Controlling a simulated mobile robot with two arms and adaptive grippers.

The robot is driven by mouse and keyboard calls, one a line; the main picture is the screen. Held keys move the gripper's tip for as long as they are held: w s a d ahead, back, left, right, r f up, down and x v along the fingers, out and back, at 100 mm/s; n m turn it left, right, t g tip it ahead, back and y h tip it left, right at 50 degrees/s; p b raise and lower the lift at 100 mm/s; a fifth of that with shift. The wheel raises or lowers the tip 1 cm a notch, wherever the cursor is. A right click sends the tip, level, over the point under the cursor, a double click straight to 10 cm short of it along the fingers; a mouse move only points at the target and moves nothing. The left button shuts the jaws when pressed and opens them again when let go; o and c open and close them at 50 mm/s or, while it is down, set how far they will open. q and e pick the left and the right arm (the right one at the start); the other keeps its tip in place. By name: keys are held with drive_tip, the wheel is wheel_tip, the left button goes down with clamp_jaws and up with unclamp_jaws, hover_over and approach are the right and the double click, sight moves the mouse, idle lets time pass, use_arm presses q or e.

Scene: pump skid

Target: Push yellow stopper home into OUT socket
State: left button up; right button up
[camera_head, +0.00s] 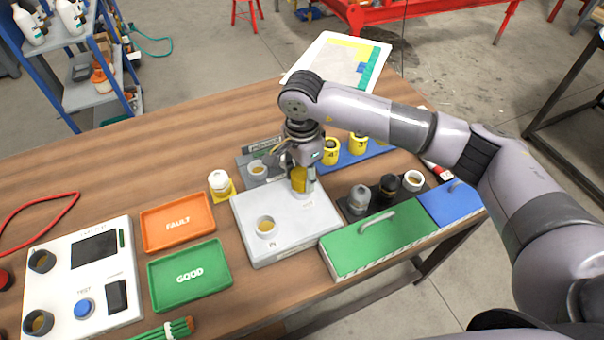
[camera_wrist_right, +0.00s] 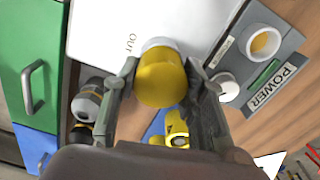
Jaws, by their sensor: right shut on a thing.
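The white box (camera_head: 290,232) lies on the wooden table, with an open round IN socket (camera_head: 265,227) near its front. The yellow stopper (camera_head: 299,180) is upright at the box's back right. My right gripper (camera_head: 301,176) is shut on it from above. In the right wrist view the stopper (camera_wrist_right: 162,82) sits between the two fingers, in line with a pale round rim (camera_wrist_right: 160,43) beside the OUT label (camera_wrist_right: 131,44). The stopper hides most of the OUT socket, so its depth in it cannot be told. My left gripper is not in view.
A grey POWER block (camera_head: 258,168) stands behind the box. Yellow cups (camera_head: 331,152) stand on a blue strip behind my gripper. A green lidded case (camera_head: 375,240) and dark fittings (camera_head: 388,190) are to the right. Orange (camera_head: 177,221) and green (camera_head: 190,277) trays lie left.

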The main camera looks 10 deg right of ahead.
drive_tip(key=shift+f, duration=0.2)
drive_tip(key=o, duration=1.3)
drive_tip(key=shift+o, duration=0.2)
drive_tip(key=shift+r, duration=0.15)
wheel_tip(320, 180, up, 12)
drive_tip(key=shift+f, duration=0.2)
